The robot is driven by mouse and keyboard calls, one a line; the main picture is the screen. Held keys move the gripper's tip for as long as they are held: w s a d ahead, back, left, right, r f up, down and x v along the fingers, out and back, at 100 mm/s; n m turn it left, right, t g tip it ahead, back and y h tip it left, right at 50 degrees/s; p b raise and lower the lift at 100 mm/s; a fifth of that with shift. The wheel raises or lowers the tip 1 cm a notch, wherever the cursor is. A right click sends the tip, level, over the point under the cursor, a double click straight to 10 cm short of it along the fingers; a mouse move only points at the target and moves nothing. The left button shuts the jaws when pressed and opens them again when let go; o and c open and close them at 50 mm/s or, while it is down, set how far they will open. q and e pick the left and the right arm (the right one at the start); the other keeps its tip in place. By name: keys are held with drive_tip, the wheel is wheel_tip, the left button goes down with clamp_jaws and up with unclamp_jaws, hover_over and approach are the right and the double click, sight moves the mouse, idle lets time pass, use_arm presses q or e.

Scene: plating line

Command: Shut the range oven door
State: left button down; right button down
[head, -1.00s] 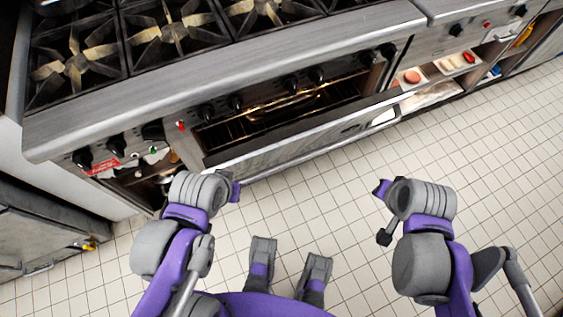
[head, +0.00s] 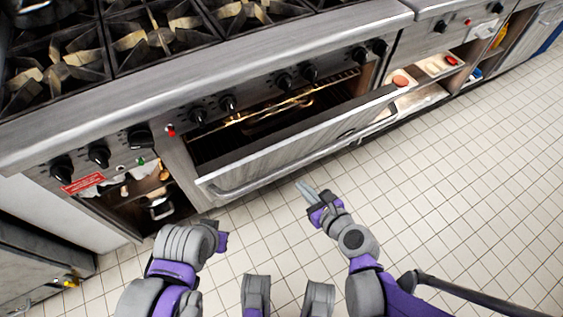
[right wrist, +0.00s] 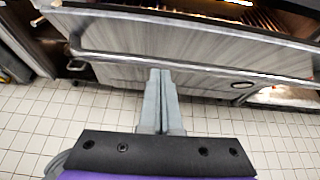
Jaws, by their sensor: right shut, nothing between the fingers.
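The range oven door (head: 300,148) is partly open, tilted outward from its top, with the lit oven racks showing behind it. A long bar handle (head: 245,186) runs along its front. In the right wrist view the door (right wrist: 190,45) and its handle (right wrist: 120,58) lie ahead of the fingertips. My right gripper (head: 306,190) is shut and empty, in front of the door and a little below it. In the right wrist view the closed fingers (right wrist: 160,75) overlap the door's lower front; contact cannot be told. My left gripper (head: 222,240) is mostly hidden behind its wrist.
The range (head: 200,70) has burners on top and a row of black knobs. An open cubby (head: 145,195) with pans is left of the oven. Shelves with food trays (head: 430,75) stand to the right. The tiled floor (head: 450,180) is clear.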

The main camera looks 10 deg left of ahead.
sight(274, 152)
drive_tip(key=b+x, duration=0.2)
drive_tip(key=x, duration=0.8)
drive_tip(key=shift+s, duration=0.1)
drive_tip(key=shift+w+a+r, duration=0.15)
drive_tip(key=shift+w+a, duration=0.25)
drive_tip(key=shift+w, duration=0.1)
drive_tip(key=shift+w+a+r, duration=0.2)
drive_tip(key=shift+w+a, duration=0.15)
drive_tip(key=shift+w, duration=0.1)
drive_tip(key=shift+w+a+r+b, duration=0.35)
drive_tip(key=shift+w+a, duration=0.1)
drive_tip(key=shift+w, duration=0.2)
